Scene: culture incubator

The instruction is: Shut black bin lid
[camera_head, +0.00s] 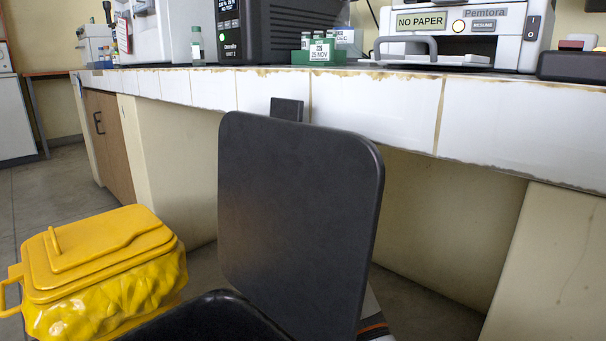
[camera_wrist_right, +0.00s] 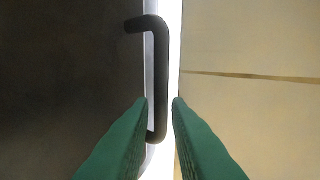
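The black bin lid (camera_head: 295,220) stands upright in the head view, raised in front of the counter. The dark rim of the black bin (camera_head: 215,318) shows at the bottom edge; most of the bin is out of view. A small dark tab (camera_head: 287,109) rises above the lid's top edge. In the right wrist view, my right gripper (camera_wrist_right: 160,102) has two green fingers apart. A dark bent handle (camera_wrist_right: 160,75) lies in line with the gap between them, beside a dark panel, perhaps the lid. I cannot tell whether they touch. My left gripper is not in view.
A yellow bin (camera_head: 95,250) with its lid shut stands left of the black bin. The white-tiled counter edge (camera_head: 375,105) runs behind the lid, with a printer (camera_head: 460,35) and a green rack (camera_head: 320,52) on it. Floor (camera_head: 45,190) is clear at the far left.

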